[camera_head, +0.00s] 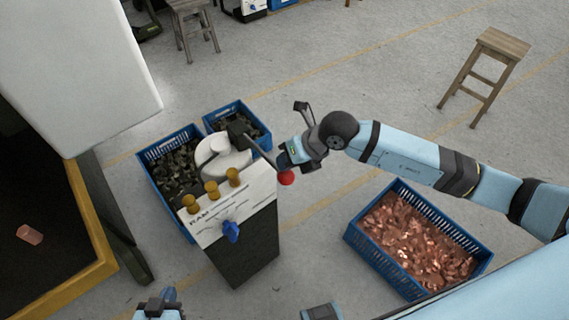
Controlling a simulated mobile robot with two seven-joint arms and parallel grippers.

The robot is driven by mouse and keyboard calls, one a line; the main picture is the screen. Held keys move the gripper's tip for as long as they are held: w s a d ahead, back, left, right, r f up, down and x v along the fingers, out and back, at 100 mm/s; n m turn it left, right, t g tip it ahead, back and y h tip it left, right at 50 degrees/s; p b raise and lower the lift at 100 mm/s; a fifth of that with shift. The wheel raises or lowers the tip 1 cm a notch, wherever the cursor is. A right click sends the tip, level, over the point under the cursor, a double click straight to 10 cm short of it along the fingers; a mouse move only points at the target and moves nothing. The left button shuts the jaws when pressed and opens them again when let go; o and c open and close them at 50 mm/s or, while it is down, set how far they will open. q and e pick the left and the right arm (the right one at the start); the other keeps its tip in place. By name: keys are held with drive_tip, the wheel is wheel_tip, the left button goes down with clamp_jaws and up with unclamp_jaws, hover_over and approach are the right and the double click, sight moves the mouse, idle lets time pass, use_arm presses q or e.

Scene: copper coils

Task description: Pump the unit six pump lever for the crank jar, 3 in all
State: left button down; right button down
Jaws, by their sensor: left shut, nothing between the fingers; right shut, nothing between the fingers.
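The pump unit (241,248) is a dark cabinet with a white sloping top marked "RAM". A dark lever rod (257,148) runs from a block at its back right down to a red ball knob (286,178). My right gripper (284,160) is shut with nothing in it, at the rod's end just above the red knob. I cannot tell whether it touches the lever. My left gripper (158,304) is at the bottom edge, shut and empty, partly cut off and away from the lever. I cannot make out a jar or a unit number.
Several brass knobs (211,190) and a blue handle (231,231) are on the unit's top. Blue crates of dark scrap (150,152) stand behind it. A blue crate of copper pieces (352,236) stands right. A dark yellow-edged bin (92,220) is left. Stools (503,43) stand farther off.

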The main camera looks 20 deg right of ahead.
sight(289, 171)
drive_tip(key=shift+s+d+f+b, duration=0.15)
drive_tip(key=shift+f+b, duration=0.45)
drive_tip(key=shift+f, duration=0.4)
drive_tip(key=shift+s+a+f+b, duration=0.15)
drive_tip(key=shift+f+b, duration=0.4)
drive_tip(key=shift+f, duration=0.4)
idle(1.1)
drive_tip(key=shift+d+r, duration=0.1)
drive_tip(key=shift+r, duration=0.05)
idle(0.5)
drive_tip(key=shift+w+r+p, duration=0.15)
drive_tip(key=shift+r+p, duration=0.65)
drive_tip(key=shift+r, duration=0.3)
drive_tip(key=shift+w+r+p, duration=0.2)
drive_tip(key=shift+r+p, duration=0.6)
drive_tip(key=shift+r, duration=0.4)
drive_tip(key=shift+w+r+p, duration=0.2)
drive_tip(key=shift+r+p, duration=0.6)
drive_tip(key=shift+r, duration=0.4)
drive_tip(key=shift+r, duration=0.1)
drive_tip(key=shift+w+a+r+p, duration=0.1)
drive_tip(key=shift+r+p, duration=0.4)
drive_tip(key=shift+r, duration=0.3)
drive_tip(key=shift+w+a+r+p, duration=0.1)
drive_tip(key=shift+w+r+p, duration=0.05)
drive_tip(key=shift+r+p, duration=0.55)
drive_tip(key=shift+w+a+r+p, duration=0.1)
drive_tip(key=shift+r+p, duration=0.25)
drive_tip(key=shift+r, duration=0.55)
